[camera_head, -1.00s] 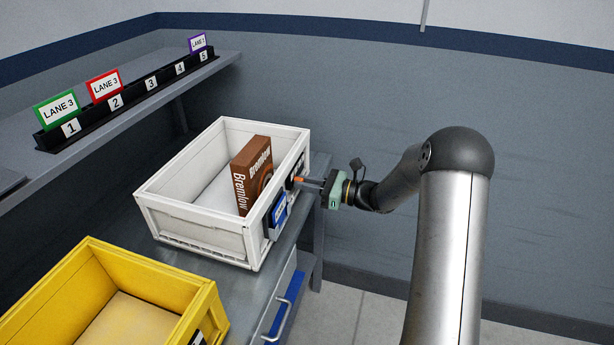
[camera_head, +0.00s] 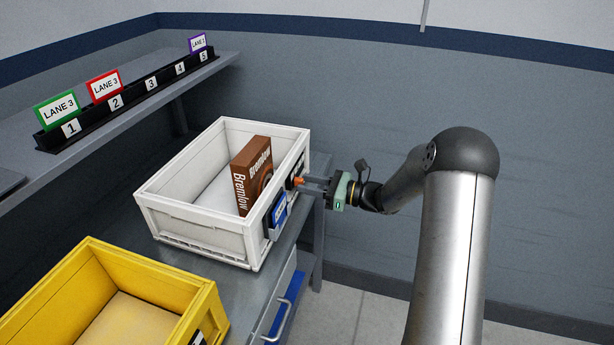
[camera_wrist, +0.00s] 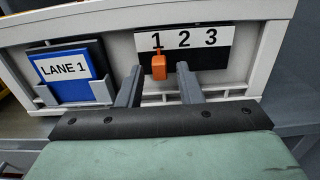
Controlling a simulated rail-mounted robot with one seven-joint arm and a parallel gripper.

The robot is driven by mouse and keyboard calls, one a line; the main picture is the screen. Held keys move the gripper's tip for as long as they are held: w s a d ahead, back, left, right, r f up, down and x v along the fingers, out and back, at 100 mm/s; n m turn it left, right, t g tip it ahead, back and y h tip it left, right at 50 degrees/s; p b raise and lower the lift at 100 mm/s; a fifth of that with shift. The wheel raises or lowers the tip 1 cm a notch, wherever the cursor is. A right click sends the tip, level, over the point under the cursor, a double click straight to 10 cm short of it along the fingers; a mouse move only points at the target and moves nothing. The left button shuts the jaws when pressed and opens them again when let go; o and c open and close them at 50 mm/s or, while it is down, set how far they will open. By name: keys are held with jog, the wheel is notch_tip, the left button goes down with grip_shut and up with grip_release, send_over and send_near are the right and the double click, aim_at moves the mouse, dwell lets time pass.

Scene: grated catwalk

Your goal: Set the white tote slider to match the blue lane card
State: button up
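The white tote (camera_head: 200,232) stands on the bench, with a blue lane card (camera_wrist: 64,72) reading LANE 1 in a holder on its side. Right of the card is a slider panel marked 1, 2, 3. Its orange slider knob (camera_wrist: 158,67) sits under the 1; the knob also shows in the head view (camera_head: 299,181). My gripper (camera_wrist: 161,72) is open in front of the panel. Its two fingers are apart, one on each side of the knob, with the knob nearer the left finger. I cannot tell whether the tips reach past the knob.
A brown Bremlow box (camera_head: 252,172) stands inside the white tote. A yellow tote (camera_head: 180,290) is at the front left. A shelf (camera_head: 130,112) behind holds a black numbered rack (camera_head: 100,118) with green, red and purple lane cards. Right of my gripper is open space before the wall.

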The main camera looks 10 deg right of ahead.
jog(key=shift+v, duration=2.9)
jog(key=s+a+r+n+g+h, duration=0.1)
jog(key=s+a+n+g+h, duration=0.2)
jog(key=s+a+n+g, duration=0.45)
jog(key=s+a+r+n+g+h, duration=0.2)
jog(key=s+n, duration=0.2)
jog(key=s, duration=0.6)
jog(key=s+d+n+t+h, duration=0.1)
jog(key=s+d+n+h, duration=0.2)
jog(key=s+n+h, duration=0.2)
jog(key=s+d+n+h, duration=0.3)
jog(key=s+n+h, duration=0.3)
jog(key=s, duration=0.6)
jog(key=shift+d+n+t, duration=0.35)
jog(key=shift+d+n, duration=0.05)
jog(key=shift+n, duration=0.25)
jog(key=shift+s+r, duration=0.1)
jog(key=shift+r, duration=0.05)
